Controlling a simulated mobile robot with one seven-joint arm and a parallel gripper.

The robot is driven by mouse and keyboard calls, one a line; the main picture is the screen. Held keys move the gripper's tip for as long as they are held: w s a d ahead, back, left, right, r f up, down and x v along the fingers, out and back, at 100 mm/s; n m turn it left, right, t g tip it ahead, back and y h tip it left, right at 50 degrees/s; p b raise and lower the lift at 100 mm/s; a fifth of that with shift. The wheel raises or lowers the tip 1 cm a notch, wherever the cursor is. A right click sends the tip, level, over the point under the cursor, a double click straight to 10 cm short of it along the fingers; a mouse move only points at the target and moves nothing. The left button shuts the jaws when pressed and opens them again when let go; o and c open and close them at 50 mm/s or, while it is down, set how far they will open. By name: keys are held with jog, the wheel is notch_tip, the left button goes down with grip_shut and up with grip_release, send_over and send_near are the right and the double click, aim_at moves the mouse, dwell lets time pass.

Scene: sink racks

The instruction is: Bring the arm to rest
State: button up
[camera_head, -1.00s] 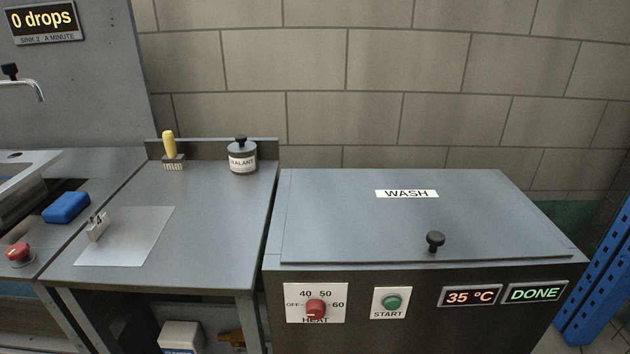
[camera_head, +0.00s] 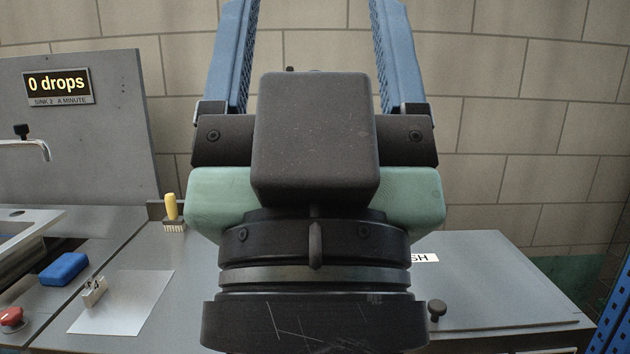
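My gripper (camera_head: 312,20) fills the middle of the head view, with its dark wrist and green-and-black body close to the camera. Its two blue fingers point up and stand wide apart, with only the tile wall showing between them. The fingertips run to or past the top edge of the picture. I see nothing held. The gripper hides much of the counter and the left part of the wash machine (camera_head: 500,270).
On the left counter are a white sheet (camera_head: 125,310) with a small tagged block (camera_head: 94,291), a blue sponge (camera_head: 64,269), a red button (camera_head: 11,317) and a yellow-handled brush (camera_head: 172,213). A tap (camera_head: 30,146) and a "0 drops" sign (camera_head: 57,86) are behind. A blue post (camera_head: 612,300) stands at right.

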notch_tip(320, 180, up, 21)
jog(key=p, duration=1.9)
jog(key=shift+f, duration=0.15)
